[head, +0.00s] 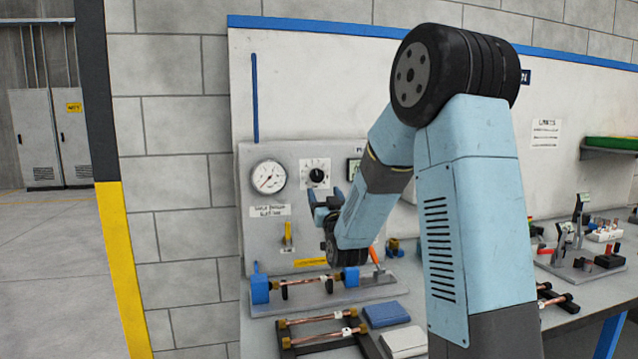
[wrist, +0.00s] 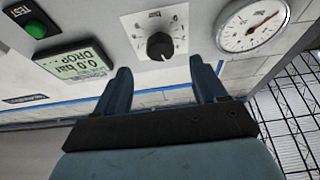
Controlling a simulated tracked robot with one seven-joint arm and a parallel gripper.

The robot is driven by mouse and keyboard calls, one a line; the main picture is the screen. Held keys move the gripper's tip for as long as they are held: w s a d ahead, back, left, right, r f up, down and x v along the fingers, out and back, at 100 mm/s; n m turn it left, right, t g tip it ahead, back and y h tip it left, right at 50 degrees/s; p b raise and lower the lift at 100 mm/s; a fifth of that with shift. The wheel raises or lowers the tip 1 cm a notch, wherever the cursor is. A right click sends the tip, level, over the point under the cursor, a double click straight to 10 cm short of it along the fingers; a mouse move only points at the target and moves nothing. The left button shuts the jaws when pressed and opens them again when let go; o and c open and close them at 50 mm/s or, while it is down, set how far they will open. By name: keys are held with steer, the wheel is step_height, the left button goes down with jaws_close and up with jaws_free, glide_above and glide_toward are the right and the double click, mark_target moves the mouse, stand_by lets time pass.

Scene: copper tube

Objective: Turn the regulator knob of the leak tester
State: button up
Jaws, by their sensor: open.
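The leak tester panel (head: 262,232) stands upright at the back of the bench. Its black regulator knob (head: 316,175) sits in a white square dial plate, right of the round gauge (head: 269,176). In the wrist view the knob (wrist: 160,46) shows between and beyond my fingertips, with the gauge (wrist: 253,24) to its right. My gripper (wrist: 163,75) is open and empty, its two blue fingers apart. The knob appears clear of both fingers; the exact gap cannot be told. In the head view my gripper (head: 318,203) is just below and right of the knob, partly hidden by my arm.
A display (wrist: 75,67) and green TEST button (wrist: 35,29) are left of the knob in the wrist view. Below on the bench are a copper tube in a blue-ended fixture (head: 260,290), a yellow lever (head: 288,236) on the panel and a rack of tubes (head: 320,340).

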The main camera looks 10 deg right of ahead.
mark_target(318, 179)
steer(key=x, duration=0.7)
steer(key=shift+w, duration=0.15)
steer(key=shift+c, duration=0.4)
steer(key=c, duration=1)
